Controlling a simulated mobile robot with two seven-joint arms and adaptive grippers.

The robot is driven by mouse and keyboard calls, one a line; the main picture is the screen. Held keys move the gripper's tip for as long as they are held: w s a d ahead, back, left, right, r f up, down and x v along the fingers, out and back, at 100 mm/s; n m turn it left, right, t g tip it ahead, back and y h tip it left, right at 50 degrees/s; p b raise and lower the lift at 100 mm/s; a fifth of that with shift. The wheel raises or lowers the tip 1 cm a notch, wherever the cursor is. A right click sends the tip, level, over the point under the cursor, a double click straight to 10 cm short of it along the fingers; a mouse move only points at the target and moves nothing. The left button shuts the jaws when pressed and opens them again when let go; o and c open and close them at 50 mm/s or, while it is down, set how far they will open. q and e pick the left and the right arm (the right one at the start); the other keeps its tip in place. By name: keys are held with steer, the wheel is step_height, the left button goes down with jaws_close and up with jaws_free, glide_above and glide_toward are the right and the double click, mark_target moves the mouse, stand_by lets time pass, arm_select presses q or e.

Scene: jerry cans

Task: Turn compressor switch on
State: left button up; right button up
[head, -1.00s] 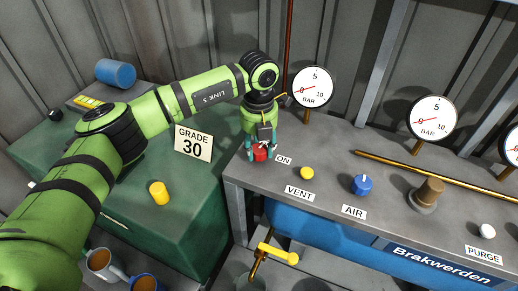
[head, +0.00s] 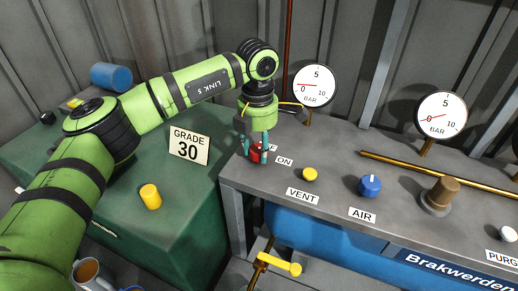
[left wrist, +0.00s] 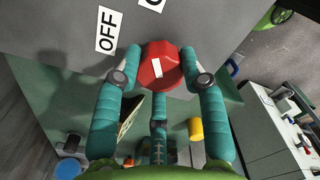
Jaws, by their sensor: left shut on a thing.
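The compressor switch is a red knob (head: 256,156) with a white pointer mark, at the left end of the grey bench top. It also shows in the left wrist view (left wrist: 168,76), between my fingers. My left gripper (head: 255,146) points down from above and is shut on the knob, with teal fingers on its sides. The ON label (head: 285,161) lies just right of the knob in the head view. The OFF label (left wrist: 107,30) shows whole in the left wrist view and is partly hidden in the head view. My right gripper is in no view.
Along the grey bench (head: 335,160) stand a yellow VENT button (head: 309,174), a blue AIR knob (head: 370,186) and a brown knob (head: 440,193). A gauge (head: 315,84) stands behind. A GRADE 30 sign (head: 189,147) and a yellow cylinder (head: 150,196) are on the green cabinet.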

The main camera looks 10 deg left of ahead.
mark_target(255, 149)
arm_select(q)
steer(key=shift+s+a+f+m, duration=0.2)
steer(key=shift+f+m, duration=0.1)
steer(key=shift+m, duration=0.2)
steer(key=o, duration=1.1)
steer(key=shift+o, duration=0.2)
steer(key=shift+a+r, duration=0.15)
steer(key=shift+r, duration=0.05)
steer(key=shift+r, duration=0.1)
steer(key=shift+w+r, duration=0.1)
steer(key=shift+r, duration=0.3)
step_height(255, 149, up, 11)
